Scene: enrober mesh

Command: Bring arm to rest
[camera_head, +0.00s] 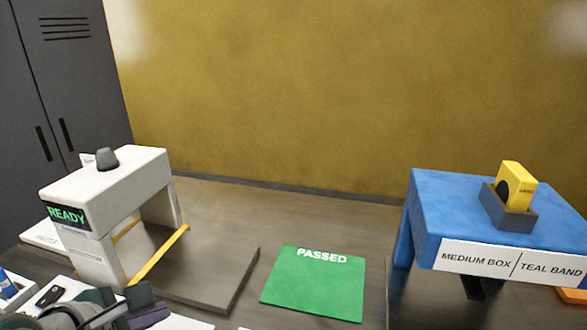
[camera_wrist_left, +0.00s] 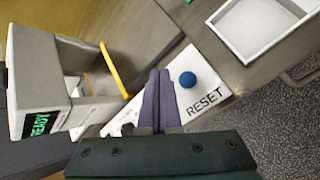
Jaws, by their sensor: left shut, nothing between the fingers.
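My left gripper (camera_head: 155,316) shows at the bottom left of the head view, with dark purple fingers. In the left wrist view its fingers (camera_wrist_left: 157,98) are closed together with nothing between them. They are in front of a white panel marked RESET (camera_wrist_left: 207,101) with a round blue button (camera_wrist_left: 187,79). The button is just right of the fingertips in that view; I see no contact with it. My right gripper is not in view.
A white arch (camera_head: 110,178) with a READY display stands on the table at left. A green PASSED mat (camera_head: 315,285) lies centrally. A blue stand (camera_head: 450,205) at right bears a grey holder (camera_head: 507,213) with a yellow device (camera_head: 517,182). A white tray (camera_wrist_left: 222,33) is near the button.

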